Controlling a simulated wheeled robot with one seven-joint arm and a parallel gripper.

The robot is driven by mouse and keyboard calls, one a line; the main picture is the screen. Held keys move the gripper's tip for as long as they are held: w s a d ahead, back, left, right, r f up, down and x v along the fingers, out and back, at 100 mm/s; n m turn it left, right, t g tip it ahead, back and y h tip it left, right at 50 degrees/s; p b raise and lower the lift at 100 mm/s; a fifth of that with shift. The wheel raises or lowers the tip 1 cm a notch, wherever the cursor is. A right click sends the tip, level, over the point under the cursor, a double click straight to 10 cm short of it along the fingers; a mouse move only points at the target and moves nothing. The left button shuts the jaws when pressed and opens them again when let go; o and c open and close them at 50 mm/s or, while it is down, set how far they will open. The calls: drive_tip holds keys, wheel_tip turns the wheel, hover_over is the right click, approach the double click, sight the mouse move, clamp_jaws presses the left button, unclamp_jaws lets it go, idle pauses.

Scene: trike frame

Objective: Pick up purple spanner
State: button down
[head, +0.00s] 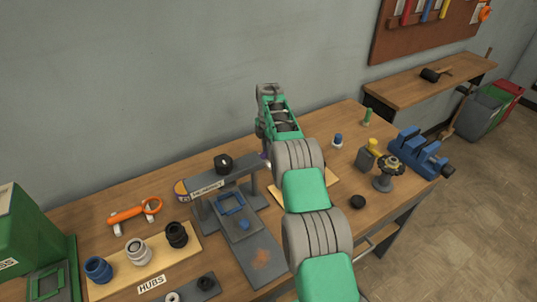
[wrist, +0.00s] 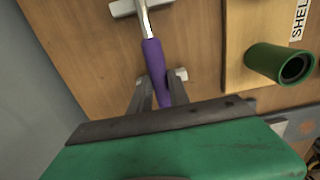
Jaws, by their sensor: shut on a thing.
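The purple spanner (wrist: 154,62) shows in the wrist view, with a purple handle and a silver shaft running up to the top edge. My gripper (wrist: 161,80) has its two grey fingers closed around the lower purple handle, one on each side. In the head view my arm reaches over the workbench, and the jaws are hidden behind it near the wall. Only a small bit of purple (head: 264,155) shows beside the arm there. I cannot tell whether the spanner is clear of its support.
A green cylinder (wrist: 270,62) stands on a board right of the spanner in the wrist view. In the head view a grey press stand (head: 232,180), an orange tool (head: 127,214), a hubs board (head: 186,244) and a blue vise (head: 418,155) occupy the workbench (head: 340,122).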

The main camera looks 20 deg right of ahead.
drive_tip(key=s+d+r+b, duration=0.5)
drive_tip(key=s+r+b, duration=0.1)
drive_tip(key=s+r, duration=0.5)
drive_tip(key=shift+s+r, duration=0.4)
drive_tip(key=shift+s, duration=0.65)
